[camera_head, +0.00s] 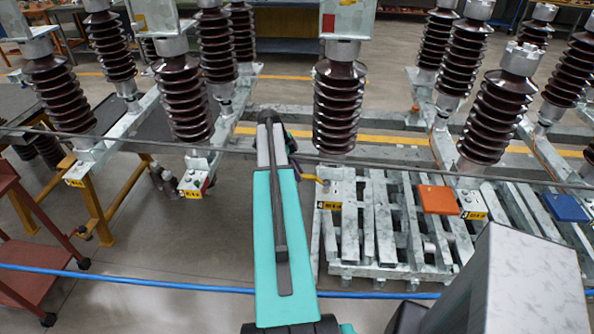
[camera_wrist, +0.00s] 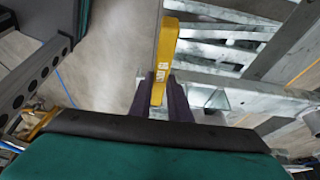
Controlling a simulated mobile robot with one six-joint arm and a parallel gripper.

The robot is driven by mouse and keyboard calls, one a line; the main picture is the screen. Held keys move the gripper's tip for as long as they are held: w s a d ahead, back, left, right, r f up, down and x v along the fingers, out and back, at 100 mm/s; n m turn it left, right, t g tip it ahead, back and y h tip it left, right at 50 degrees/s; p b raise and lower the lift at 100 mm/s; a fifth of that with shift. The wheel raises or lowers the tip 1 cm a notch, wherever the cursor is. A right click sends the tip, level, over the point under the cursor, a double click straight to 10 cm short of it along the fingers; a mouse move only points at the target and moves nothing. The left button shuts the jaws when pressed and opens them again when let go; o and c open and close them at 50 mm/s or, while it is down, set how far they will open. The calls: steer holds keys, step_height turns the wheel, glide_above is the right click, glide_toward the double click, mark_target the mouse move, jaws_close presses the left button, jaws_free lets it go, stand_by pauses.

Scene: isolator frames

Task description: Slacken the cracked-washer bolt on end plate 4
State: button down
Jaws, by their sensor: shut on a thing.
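End plate 4 (camera_head: 336,190) is a small pale metal block with a yellow number tag, at the left end of the slatted frame in the head view. Small bolt heads show on it; no crack in a washer can be made out. In the wrist view my gripper (camera_wrist: 158,101) has dark purple jaws shut on a yellow bar-like tool (camera_wrist: 167,52) with a printed label. In the head view my arm hides most of the gripper. A yellow piece (camera_head: 311,178), probably the tool, reaches close to the left side of end plate 4; contact cannot be told.
End plate 3 (camera_head: 472,205) is to the right, beside an orange pad (camera_head: 438,200). A tall brown insulator (camera_head: 339,108) stands behind end plate 4. A blue hose (camera_head: 130,281) crosses the floor. A red cart (camera_head: 32,262) stands at far left.

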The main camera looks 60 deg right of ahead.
steer(key=shift+f, duration=0.55)
steer(key=shift+b, duration=0.45)
stand_by(1.0)
steer(key=shift+f+b, duration=0.75)
steer(key=shift+f, duration=0.35)
stand_by(0.5)
steer(key=shift+a, duration=0.1)
steer(key=s+a+n+t+h+b, duration=0.3)
steer(key=s+a+n, duration=0.4)
steer(key=n, duration=0.5)
steer(key=shift+s, duration=0.95)
stand_by(0.4)
